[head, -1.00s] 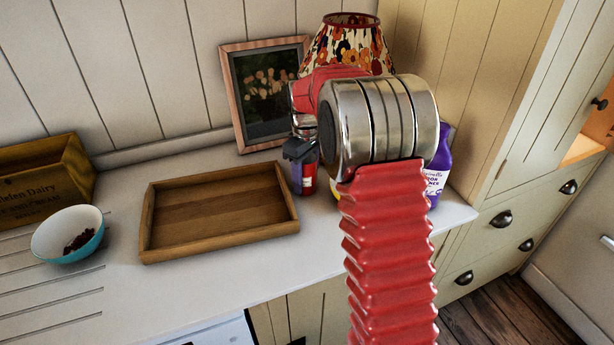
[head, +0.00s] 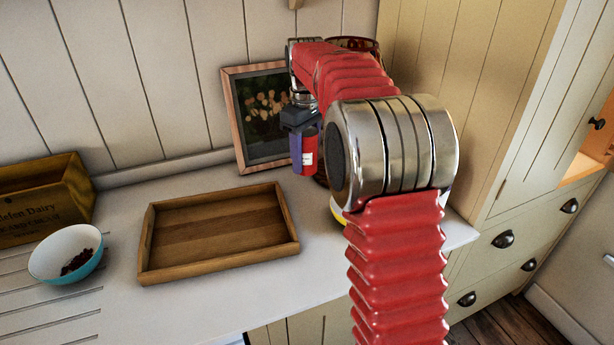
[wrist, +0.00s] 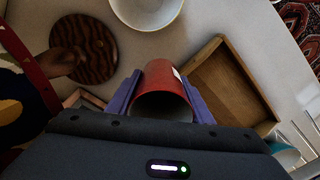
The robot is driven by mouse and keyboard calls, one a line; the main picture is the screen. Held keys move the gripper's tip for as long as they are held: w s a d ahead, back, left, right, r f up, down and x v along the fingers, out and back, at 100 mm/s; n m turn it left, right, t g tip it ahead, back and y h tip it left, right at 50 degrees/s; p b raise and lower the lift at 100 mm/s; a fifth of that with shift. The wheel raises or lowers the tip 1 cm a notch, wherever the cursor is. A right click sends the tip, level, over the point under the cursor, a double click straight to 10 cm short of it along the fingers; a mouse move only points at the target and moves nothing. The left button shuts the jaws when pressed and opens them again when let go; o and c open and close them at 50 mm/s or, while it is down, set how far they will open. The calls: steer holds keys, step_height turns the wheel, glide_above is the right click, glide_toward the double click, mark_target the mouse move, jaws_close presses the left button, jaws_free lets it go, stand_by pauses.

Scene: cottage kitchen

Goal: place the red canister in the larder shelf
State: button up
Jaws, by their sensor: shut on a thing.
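The red canister (head: 309,150) with a pale label is held above the counter, in front of the framed picture. My gripper (head: 303,150) is shut on it, its purple fingers on either side. In the wrist view the canister (wrist: 160,86) sits between the two fingers (wrist: 160,100), its near end round. The larder cupboard's lit orange inside (head: 597,135) shows at the right edge of the head view; its shelf is mostly out of view.
A wooden tray (head: 215,272) lies on the counter (head: 190,315), left of my arm. A blue bowl (head: 50,262) and a wooden crate (head: 72,187) stand at left. A framed picture (head: 240,120) leans on the wall. A round dark wooden board (wrist: 105,60) shows in the wrist view.

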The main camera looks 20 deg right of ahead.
mark_target(306, 144)
steer(key=shift+r, duration=1.85)
